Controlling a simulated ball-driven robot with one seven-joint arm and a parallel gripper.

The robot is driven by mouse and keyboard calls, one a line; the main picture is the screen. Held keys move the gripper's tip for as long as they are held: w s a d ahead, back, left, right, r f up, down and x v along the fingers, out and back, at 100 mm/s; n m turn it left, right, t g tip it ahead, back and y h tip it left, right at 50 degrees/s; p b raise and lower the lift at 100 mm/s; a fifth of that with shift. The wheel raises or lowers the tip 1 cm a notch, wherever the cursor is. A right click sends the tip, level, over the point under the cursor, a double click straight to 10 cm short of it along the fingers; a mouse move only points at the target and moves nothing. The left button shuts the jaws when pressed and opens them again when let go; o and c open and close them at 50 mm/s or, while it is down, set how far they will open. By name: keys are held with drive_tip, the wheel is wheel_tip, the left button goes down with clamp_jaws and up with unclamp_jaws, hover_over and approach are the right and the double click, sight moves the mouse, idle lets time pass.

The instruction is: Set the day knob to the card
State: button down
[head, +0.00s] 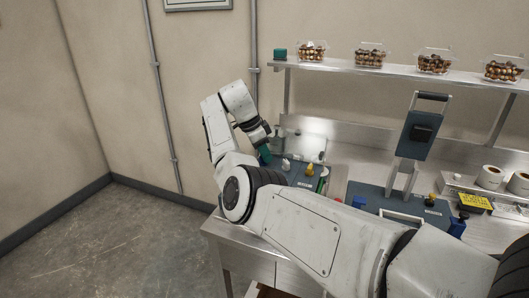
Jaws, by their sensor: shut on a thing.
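My gripper (264,144) is at the back left of the bench, pointing down above the left end of a blue-grey panel (301,178). It is shut on a dark green block-like piece (265,154); whether this piece touches the panel I cannot tell. Two pale knobs (286,164) stand on the panel to the right of the gripper. A yellow knob (430,199) stands on another blue-grey base farther right. A yellow card with dark print (474,201) lies at the right; its text is too small to read. Which knob is the day knob I cannot tell.
My arm crosses the front of the bench and hides part of it. A tall press-like device (416,138) with a raised handle stands mid-bench. A shelf (400,72) above holds a green block (280,55) and several filled clamshell trays (370,56).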

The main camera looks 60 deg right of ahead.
drive_tip(key=m+y+b, duration=0.1)
drive_tip(key=m, duration=0.2)
drive_tip(key=m+y+b, duration=0.1)
drive_tip(key=m, duration=0.1)
drive_tip(key=shift+m+g, duration=0.4)
idle(0.4)
drive_tip(key=c, duration=1.1)
unclamp_jaws()
